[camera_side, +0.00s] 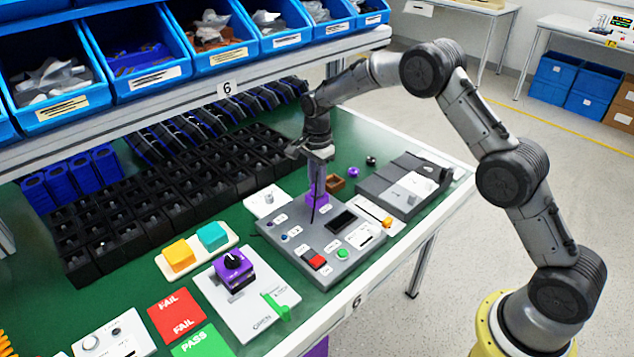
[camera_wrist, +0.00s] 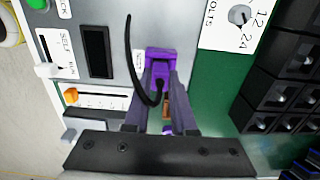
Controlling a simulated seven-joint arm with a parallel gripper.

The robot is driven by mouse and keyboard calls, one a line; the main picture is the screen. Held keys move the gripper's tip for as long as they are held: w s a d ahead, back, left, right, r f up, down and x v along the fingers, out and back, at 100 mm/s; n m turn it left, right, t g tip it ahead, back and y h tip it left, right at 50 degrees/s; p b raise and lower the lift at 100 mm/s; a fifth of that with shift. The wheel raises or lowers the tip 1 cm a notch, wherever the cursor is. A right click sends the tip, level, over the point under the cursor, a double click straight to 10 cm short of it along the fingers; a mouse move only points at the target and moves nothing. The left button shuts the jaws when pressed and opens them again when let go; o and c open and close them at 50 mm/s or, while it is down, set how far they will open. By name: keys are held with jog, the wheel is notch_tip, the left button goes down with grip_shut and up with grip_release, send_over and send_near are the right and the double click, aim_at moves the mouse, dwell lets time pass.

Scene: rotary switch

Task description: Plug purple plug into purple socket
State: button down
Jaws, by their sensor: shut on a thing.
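My gripper (camera_side: 317,192) points down over the far edge of the grey control panel (camera_side: 345,268), its fingers closed on a purple plug (camera_side: 311,200). In the wrist view, the plug (camera_wrist: 160,54) shows between the fingertips, with a thin black cable curving from it across the panel. The plug is at or just above the panel edge; I cannot tell whether it touches. No purple socket can be made out; the plug and fingers may cover it.
A purple block with a black knob (camera_side: 233,270) sits on a white plate to the front left. Black bins (camera_side: 150,200) stand behind on the left. A white knob plate (camera_side: 268,201) and a dark stepped box (camera_side: 402,187) flank the panel. A blue-bin shelf hangs above.

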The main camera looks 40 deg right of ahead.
jog(key=shift+f, duration=0.15)
jog(key=c, duration=0.7)
grip_release()
jog(key=shift+c, duration=0.2)
notch_tip(320, 180, up, 11)
jog(key=s+r+n+t, duration=0.2)
jog(key=s+r+n, duration=0.3)
jog(key=s+r, duration=0.5)
jog(key=s+r+n+t, duration=0.1)
jog(key=s+r+n, duration=0.35)
jog(key=s, duration=0.45)
jog(key=s+a+f+n+t, duration=0.1)
jog(key=s+f+n, duration=0.3)
jog(key=s, duration=1.5)
jog(key=n+t, duration=0.1)
jog(key=n, duration=0.3)
jog(key=shift+t, duration=0.3)
